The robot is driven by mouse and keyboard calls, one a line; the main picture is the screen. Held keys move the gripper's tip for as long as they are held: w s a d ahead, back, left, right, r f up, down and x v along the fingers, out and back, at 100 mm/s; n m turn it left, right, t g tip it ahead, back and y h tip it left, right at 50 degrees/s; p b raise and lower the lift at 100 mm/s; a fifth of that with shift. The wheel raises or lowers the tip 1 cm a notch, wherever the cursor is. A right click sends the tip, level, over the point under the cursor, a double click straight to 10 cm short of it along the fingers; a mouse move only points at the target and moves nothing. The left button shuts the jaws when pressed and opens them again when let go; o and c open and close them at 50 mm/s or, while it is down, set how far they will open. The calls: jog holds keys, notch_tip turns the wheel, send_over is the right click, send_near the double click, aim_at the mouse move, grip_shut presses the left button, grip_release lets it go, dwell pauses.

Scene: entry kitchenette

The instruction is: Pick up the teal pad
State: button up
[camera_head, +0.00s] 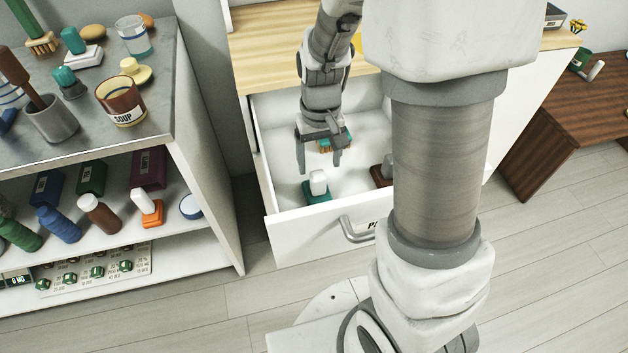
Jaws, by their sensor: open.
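An open white drawer (300,225) holds several small objects. Near its front lies a teal pad-like block (317,196) with a white knob standing on it. A second small block with a teal top and a tan lower part (347,138) lies farther back, partly hidden by my gripper. I cannot tell for certain which one is the teal pad. My gripper (320,161) points down inside the drawer, its fingers apart and empty. It is behind the white-knobbed block and in front of the tan-and-teal one.
A dark brown block with a grey knob (382,172) sits right in the drawer, partly hidden by my column. The drawer's front has a metal handle (356,230). A wooden counter (262,55) is above. A crowded shelf unit (215,235) stands left.

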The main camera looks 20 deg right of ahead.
aim_at(318, 184)
jog(key=f+b, duration=0.1)
jog(key=f, duration=0.2)
jog(key=f+b, duration=0.1)
jog(key=f, duration=0.2)
jog(key=f+b, duration=0.1)
jog(key=f, duration=0.2)
jog(key=shift+w+b, duration=0.25)
jog(key=shift+b, duration=0.05)
jog(key=shift+r, duration=0.15)
grip_shut()
